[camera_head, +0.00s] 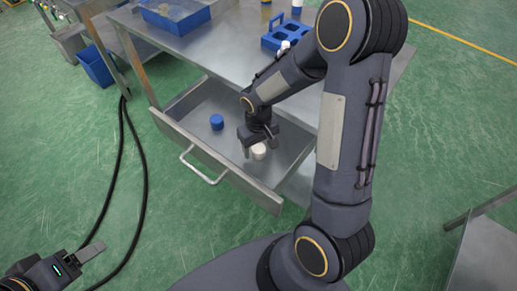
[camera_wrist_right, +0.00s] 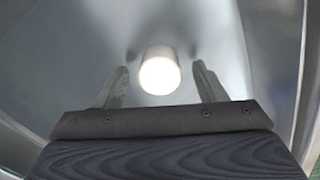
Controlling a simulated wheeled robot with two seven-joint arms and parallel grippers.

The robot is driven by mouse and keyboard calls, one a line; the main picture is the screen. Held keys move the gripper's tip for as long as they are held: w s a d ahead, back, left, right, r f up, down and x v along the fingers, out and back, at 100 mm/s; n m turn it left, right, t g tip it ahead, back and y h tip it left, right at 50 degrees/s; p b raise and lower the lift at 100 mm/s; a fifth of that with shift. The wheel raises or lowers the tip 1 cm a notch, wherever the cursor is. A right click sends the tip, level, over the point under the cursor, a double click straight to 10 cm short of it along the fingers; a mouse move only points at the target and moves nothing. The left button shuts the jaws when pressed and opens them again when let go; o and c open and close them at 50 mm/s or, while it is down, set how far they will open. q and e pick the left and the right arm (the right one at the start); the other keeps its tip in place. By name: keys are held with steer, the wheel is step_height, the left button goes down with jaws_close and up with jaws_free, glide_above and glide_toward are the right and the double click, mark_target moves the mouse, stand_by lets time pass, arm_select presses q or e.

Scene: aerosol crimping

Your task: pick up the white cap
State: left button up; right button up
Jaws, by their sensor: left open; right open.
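The white cap (camera_head: 259,151) stands on the floor of the open metal drawer (camera_head: 196,119). In the right wrist view the white cap (camera_wrist_right: 159,72) shows between and just beyond the two fingertips, apart from both. My right gripper (camera_head: 255,152) reaches down into the drawer at the cap; in the right wrist view the gripper (camera_wrist_right: 161,80) is open and empty, with a finger on either side. My left gripper (camera_head: 91,252) is at the lower left, away from the drawer; its fingers are only partly visible.
A blue cap (camera_head: 217,122) stands in the drawer left of the white cap. The drawer's front wall and handle (camera_head: 205,177) face me. On the table above are a blue tray (camera_head: 176,15) and a blue rack (camera_head: 287,34). A blue bin (camera_head: 97,66) stands on the floor.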

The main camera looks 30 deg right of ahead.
steer(key=shift+f, duration=0.65)
steer(key=c, duration=1)
